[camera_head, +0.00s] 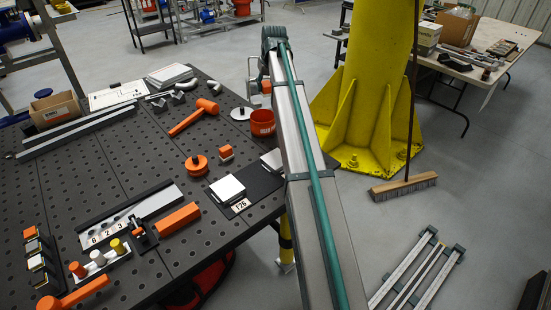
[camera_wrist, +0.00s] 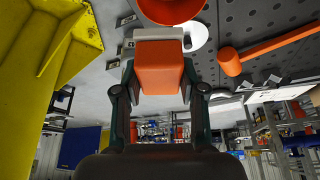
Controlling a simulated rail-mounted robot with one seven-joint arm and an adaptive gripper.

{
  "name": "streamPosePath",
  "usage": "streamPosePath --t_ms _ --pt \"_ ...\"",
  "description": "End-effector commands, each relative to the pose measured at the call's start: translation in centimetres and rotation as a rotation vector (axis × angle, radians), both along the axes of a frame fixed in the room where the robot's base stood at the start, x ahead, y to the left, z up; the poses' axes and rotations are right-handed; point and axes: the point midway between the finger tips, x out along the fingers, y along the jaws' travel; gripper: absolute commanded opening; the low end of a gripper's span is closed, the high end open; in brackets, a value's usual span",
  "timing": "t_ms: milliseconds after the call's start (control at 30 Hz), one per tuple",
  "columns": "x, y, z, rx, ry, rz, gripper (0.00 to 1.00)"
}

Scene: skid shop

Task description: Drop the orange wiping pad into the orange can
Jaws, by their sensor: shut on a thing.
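My gripper (camera_wrist: 160,85) is shut on the orange wiping pad (camera_wrist: 160,66), a block with a pale layer at its far end, between the two dark fingers. In the head view the pad (camera_head: 266,87) shows small beside my arm, behind the can. The orange can (camera_head: 262,123) stands upright at the table's right edge, partly beside my arm. In the wrist view the can (camera_wrist: 172,8) is cut off by the top edge, just beyond the pad. The pad is outside the can. The can's inside is mostly hidden.
The dark perforated table (camera_head: 120,150) holds an orange mallet (camera_head: 195,117), a white disc (camera_head: 241,114), an orange round knob (camera_head: 196,165) and a small orange block (camera_head: 226,152). A yellow column (camera_head: 370,80) stands right of my arm. Open floor lies between table and column.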

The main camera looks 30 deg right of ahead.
Motion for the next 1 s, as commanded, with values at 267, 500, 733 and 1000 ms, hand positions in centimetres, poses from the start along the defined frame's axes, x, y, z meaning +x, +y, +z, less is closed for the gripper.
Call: streamPosePath --t_ms 267,500,733,1000 --pt "-0.1 0.1 -2.4 -0.001 0.000 0.002 0.13" --pt "-0.1 0.1 -4.9 -0.001 0.000 0.002 0.13" --pt "-0.1 0.1 -5.8 -0.002 -0.001 0.001 0.13" --pt "-0.1 0.1 -5.8 -0.002 -0.001 0.001 0.47"
